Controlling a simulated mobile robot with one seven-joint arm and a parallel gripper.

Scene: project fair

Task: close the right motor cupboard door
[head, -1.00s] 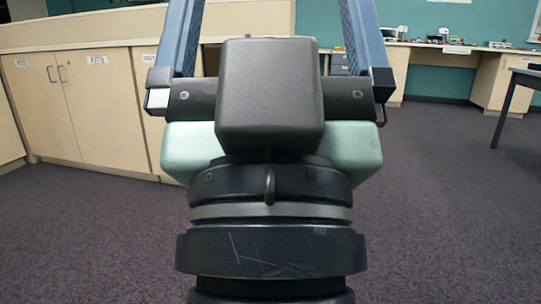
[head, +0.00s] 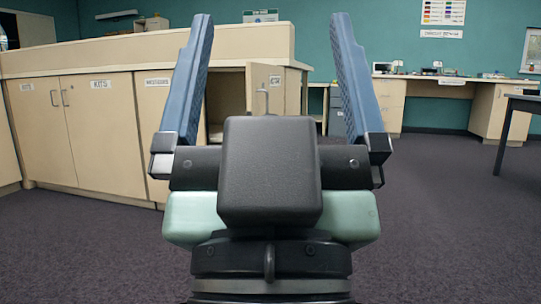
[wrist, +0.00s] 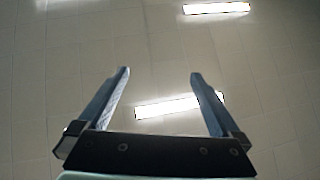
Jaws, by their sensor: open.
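In the head view, a cupboard opening (head: 226,98) shows between my fingers in the beige cupboard row. A pale door panel (head: 254,82) with a small label and a grey handle stands at its right side, out from the opening. The label is too small to read surely, and the panel's lower part is hidden behind my gripper. My gripper (head: 272,18) is open and empty, its blue fingers pointing up and wide apart. It is nearer to me than the cupboards and touches nothing. The wrist view shows the open fingers (wrist: 159,73) against the ceiling.
Shut cupboard doors labelled KITS (head: 105,125) are at the left. A desk (head: 486,98) with small items stands at the back right, and a dark-legged table (head: 523,104) is at the right edge. Grey carpet (head: 440,220) is clear at the right.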

